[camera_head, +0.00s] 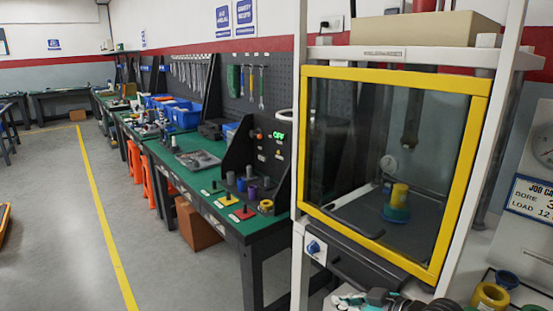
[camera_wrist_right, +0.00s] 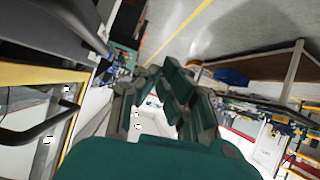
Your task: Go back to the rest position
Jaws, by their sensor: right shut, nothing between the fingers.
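My right gripper (camera_head: 368,299) shows at the bottom edge of the head view, in front of and below the yellow-framed cabinet door (camera_head: 312,150). Only part of it is in that frame. In the right wrist view, its green-padded fingers (camera_wrist_right: 165,80) are shut with nothing held between them. My left gripper is in neither view. The door looks shut. Behind its glass a yellow cylinder (camera_head: 399,194) stands on a teal base (camera_head: 396,214).
A green-topped workbench (camera_head: 232,226) with tools, blocks and blue bins runs along the wall at left. A black control box (camera_head: 277,158) reads OFF in green. The grey floor (camera_head: 60,220) at left is largely clear.

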